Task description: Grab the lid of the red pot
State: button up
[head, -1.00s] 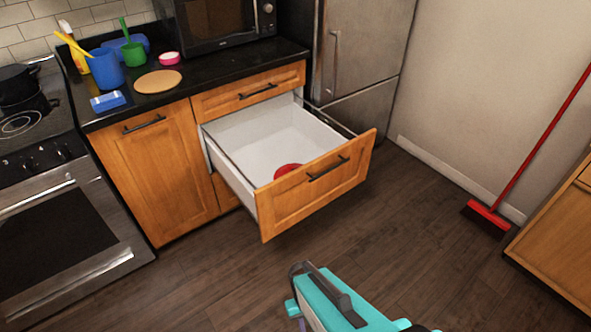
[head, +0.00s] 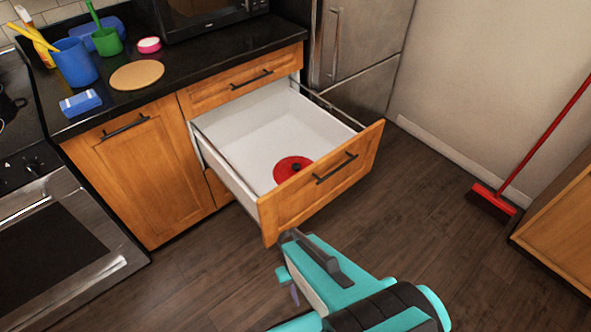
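A round red lid (head: 291,170) with a dark knob lies on the floor of the open white-lined drawer (head: 262,131), close behind its wooden front. The front panel hides a small part of the lid's near edge. No red pot shows. My gripper (head: 287,240) is at the lower middle of the head view, just in front of the drawer's lower left front corner and apart from the lid. Its fingers are dark and seen from behind and above, so their opening cannot be made out. Nothing shows held in it.
The drawer front (head: 325,185) stands between my gripper and the lid. The counter (head: 160,85) holds a blue jug (head: 76,63), a green cup (head: 107,42) and a round board (head: 137,75). A red broom (head: 493,200) leans at the right.

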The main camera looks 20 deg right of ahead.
aim_at(283, 170)
jog(key=z, duration=0.35)
jog(key=k, duration=0.65)
jog(key=u, duration=0.35)
jog(key=i, duration=0.75)
jog(key=u, duration=1.05)
jog(key=i, duration=1)
jog(key=u, duration=0.5)
